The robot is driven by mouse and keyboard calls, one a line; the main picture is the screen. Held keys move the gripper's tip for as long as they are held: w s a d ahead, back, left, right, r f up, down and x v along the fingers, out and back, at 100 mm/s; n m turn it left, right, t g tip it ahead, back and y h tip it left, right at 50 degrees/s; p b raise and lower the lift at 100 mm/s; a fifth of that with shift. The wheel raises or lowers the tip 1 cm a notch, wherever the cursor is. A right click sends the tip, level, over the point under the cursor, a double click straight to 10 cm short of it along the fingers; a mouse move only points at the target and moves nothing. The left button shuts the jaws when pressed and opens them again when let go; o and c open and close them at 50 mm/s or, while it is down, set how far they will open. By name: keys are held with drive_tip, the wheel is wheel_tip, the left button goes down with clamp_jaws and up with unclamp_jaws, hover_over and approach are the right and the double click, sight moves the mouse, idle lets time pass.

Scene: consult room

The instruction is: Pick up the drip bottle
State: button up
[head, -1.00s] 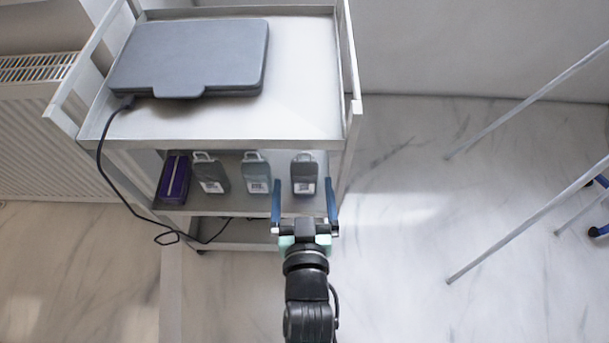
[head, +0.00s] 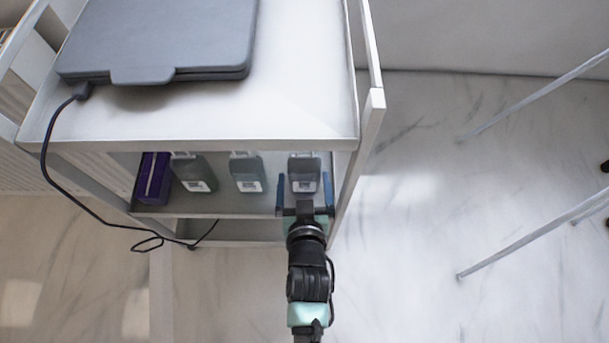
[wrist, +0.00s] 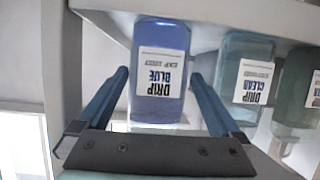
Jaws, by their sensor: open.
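Several drip bottles stand on the middle shelf of the white trolley (head: 220,118). The rightmost one (head: 304,170), labelled "DRIP BLUE", shows blue in the wrist view (wrist: 158,104). A bottle labelled "DRIP CLEAR" (wrist: 243,75) stands beside it; it also shows in the head view (head: 246,172). Another bottle (head: 192,172) stands further left. My gripper (head: 304,181) is open, with its blue fingers on either side of the blue bottle. I cannot tell how far the fingers reach past its front.
The trolley's top shelf hangs over the bottles and carries a grey closed case (head: 165,40) with a black cable (head: 62,195). A purple box (head: 153,178) stands left of the bottles. The trolley's right post (head: 352,165) is close to my gripper. Thin pale poles (head: 530,235) stand at the right.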

drive_tip(key=b+x, duration=0.2)
drive_tip(key=x, duration=0.2)
drive_tip(key=shift+f, duration=0.2)
drive_tip(key=shift+w+f+b, duration=0.15)
drive_tip(key=shift+w+b, duration=0.2)
drive_tip(key=shift+w, duration=0.3)
drive_tip(key=shift+c, duration=0.3)
drive_tip(key=c, duration=1.2)
drive_tip(key=shift+c, duration=0.7)
